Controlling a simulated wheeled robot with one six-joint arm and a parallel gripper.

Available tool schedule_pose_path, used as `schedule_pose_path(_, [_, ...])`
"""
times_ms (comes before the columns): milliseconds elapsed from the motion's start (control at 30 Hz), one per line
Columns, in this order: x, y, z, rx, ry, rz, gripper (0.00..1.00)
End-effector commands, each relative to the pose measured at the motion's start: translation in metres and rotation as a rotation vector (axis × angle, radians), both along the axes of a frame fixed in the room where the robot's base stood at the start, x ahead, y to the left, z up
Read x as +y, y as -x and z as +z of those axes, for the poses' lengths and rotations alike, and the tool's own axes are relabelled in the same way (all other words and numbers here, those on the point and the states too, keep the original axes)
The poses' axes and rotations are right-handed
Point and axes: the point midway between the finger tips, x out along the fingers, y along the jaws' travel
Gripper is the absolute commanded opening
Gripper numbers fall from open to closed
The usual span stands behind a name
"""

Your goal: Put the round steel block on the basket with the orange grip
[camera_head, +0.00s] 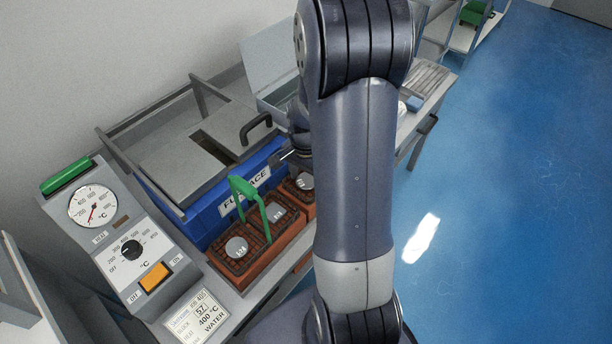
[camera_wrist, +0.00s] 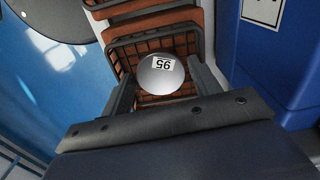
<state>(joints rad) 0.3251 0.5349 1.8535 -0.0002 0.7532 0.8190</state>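A round steel block (camera_wrist: 161,75) with a white label reading 95, upside down, sits in a dark wire basket (camera_wrist: 118,52) on a brick-coloured base. My gripper (camera_wrist: 161,68) is open, with one finger on each side of this block; it looks unclamped. In the head view three round steel blocks show: a near one (camera_head: 237,247), a middle one (camera_head: 275,212) and a far one (camera_head: 305,181), each in a basket. A green grip (camera_head: 248,200) rises at the near baskets. No orange grip is visible; my arm hides part of the row.
A blue furnace (camera_head: 205,222) with a grey lid and black handle (camera_head: 256,128) stands just behind the baskets. A control panel (camera_head: 130,245) with dial and orange switch is at left. A bench (camera_head: 428,82) lies beyond my arm. Blue floor is open at right.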

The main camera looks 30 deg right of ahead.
Motion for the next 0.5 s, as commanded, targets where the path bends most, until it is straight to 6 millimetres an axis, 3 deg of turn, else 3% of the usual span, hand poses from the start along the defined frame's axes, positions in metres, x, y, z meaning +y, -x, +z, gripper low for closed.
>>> schedule_pose_path(233, [0.000, -0.001, 0.011, -0.003, 0.001, 0.000, 0.59])
schedule_pose_path(500, [0.000, -0.001, 0.069, -0.007, 0.002, 0.000, 0.59])
